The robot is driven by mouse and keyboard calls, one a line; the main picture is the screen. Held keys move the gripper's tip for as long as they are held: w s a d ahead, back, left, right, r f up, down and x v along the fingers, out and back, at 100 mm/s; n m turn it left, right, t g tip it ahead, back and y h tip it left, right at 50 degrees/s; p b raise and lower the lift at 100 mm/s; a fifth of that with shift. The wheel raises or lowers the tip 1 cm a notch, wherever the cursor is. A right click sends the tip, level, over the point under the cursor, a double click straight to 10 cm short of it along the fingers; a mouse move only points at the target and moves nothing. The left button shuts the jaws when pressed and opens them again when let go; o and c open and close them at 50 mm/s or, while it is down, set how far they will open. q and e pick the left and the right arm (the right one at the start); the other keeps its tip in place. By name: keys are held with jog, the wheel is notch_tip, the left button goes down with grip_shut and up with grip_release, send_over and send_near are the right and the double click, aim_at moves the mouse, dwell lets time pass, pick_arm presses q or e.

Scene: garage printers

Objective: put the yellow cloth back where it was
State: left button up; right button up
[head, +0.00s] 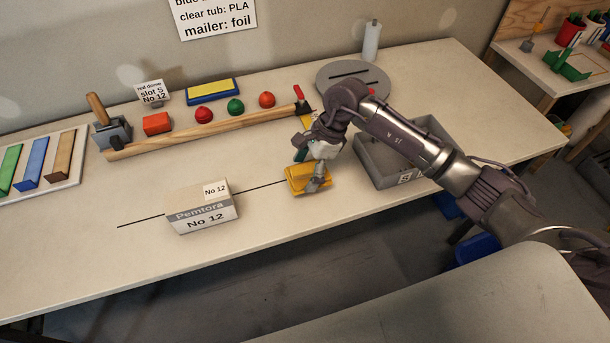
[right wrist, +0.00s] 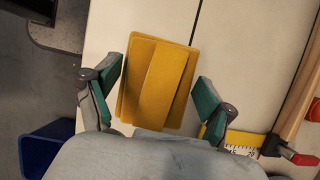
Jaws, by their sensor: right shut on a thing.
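The yellow cloth (head: 305,180), a folded flat pad, is at the right end of a thin black line on the workbench. My right gripper (head: 318,172) is over it from the right and shut on it. In the right wrist view the cloth (right wrist: 160,80) sits between the two green-padded fingers (right wrist: 157,92). I cannot tell whether the cloth touches the bench top or is slightly above it. My left gripper is not in view.
A Pemtora box (head: 202,208) stands left of the cloth. A grey tray (head: 375,172) is just to the right, partly behind my arm. The front bench strip is clear.

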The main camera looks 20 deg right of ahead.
aim_at(305, 181)
notch_tip(305, 181, down, 4)
jog(key=shift+r+p, duration=0.1)
jog(key=shift+p, duration=0.65)
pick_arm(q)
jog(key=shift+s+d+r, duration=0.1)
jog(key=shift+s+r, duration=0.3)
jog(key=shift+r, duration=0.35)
pick_arm(e)
jog(key=shift+f, duration=0.2)
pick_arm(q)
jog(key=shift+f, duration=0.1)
pick_arm(e)
jog(key=shift+f, duration=0.1)
jog(key=shift+f+b, duration=0.15)
jog(key=shift+b, duration=0.2)
jog(key=o, duration=1)
jog(key=shift+c, duration=0.2)
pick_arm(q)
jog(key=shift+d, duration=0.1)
